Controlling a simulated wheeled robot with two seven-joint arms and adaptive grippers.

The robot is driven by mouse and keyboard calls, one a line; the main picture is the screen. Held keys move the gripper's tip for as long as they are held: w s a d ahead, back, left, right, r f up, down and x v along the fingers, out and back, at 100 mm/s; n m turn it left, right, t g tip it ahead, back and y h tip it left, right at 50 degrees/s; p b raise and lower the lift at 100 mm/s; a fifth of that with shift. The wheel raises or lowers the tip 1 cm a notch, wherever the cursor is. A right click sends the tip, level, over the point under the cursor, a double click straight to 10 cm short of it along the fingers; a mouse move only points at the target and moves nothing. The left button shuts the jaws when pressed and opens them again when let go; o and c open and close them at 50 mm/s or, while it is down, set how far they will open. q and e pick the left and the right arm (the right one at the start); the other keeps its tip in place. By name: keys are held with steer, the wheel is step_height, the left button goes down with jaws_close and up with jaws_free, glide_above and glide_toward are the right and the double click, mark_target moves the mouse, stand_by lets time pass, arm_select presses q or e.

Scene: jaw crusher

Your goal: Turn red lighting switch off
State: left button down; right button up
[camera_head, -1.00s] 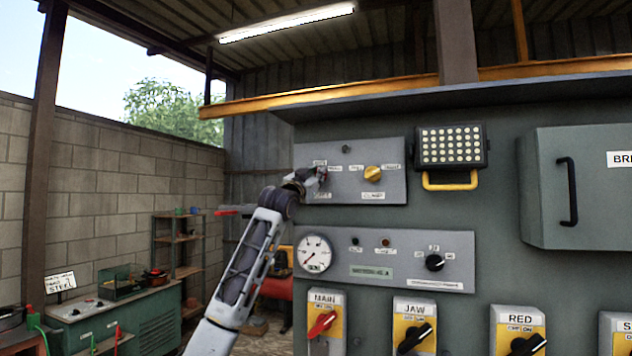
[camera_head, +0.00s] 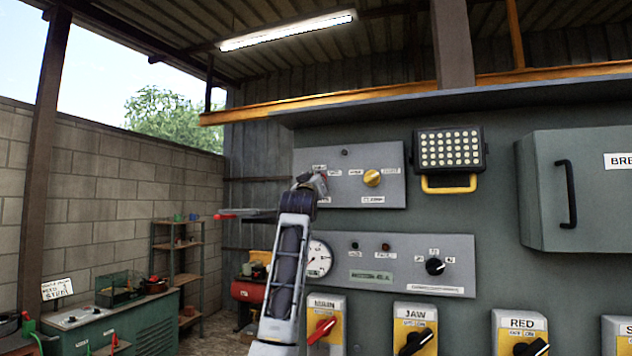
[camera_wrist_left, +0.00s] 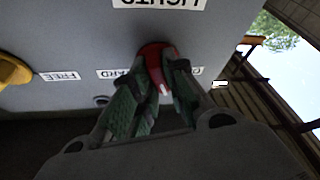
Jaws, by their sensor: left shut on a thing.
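The red lighting switch (camera_wrist_left: 152,54) sits on a grey panel (camera_head: 389,155) under a label reading LIGHTS upside down in the left wrist view. Its red knob has a pale pointer mark. My left gripper (camera_wrist_left: 161,78) is shut on this knob, with one green-padded finger on each side. In the head view my left gripper (camera_head: 313,184) is at the left part of the upper grey panel and mostly hides the switch. Small labels, partly covered by the fingers, flank the knob. My right gripper is in neither view.
A yellow knob (camera_head: 371,178) is to the right on the same panel. A lamp (camera_head: 450,148) with a yellow handle is beyond it. Below are a gauge (camera_head: 318,259), a black knob (camera_head: 435,266) and several rotary switches. A grey cabinet (camera_head: 590,190) protrudes at right.

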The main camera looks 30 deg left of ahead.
arm_select(q)
steer(key=shift+d+r+n+g+y+p, duration=0.1)
steer(key=shift+n+g+y+p, duration=0.65)
steer(key=shift+n, duration=1)
steer(key=shift+a+f+n+g+y+p, duration=0.1)
steer(key=shift+n+g+y+p, duration=0.3)
steer(key=shift+n+p, duration=1)
steer(key=shift+d+r+n+g+y+p, duration=0.1)
steer(key=shift+n+g+y+p, duration=0.5)
steer(key=shift+n, duration=1.55)
steer(key=shift+h, duration=0.25)
steer(key=c, duration=1.4)
jaws_free()
steer(key=shift+c, duration=0.2)
steer(key=shift+s, duration=0.15)
steer(key=v, duration=1.1)
steer(key=shift+s+d, duration=0.25)
steer(key=shift+d, duration=0.05)
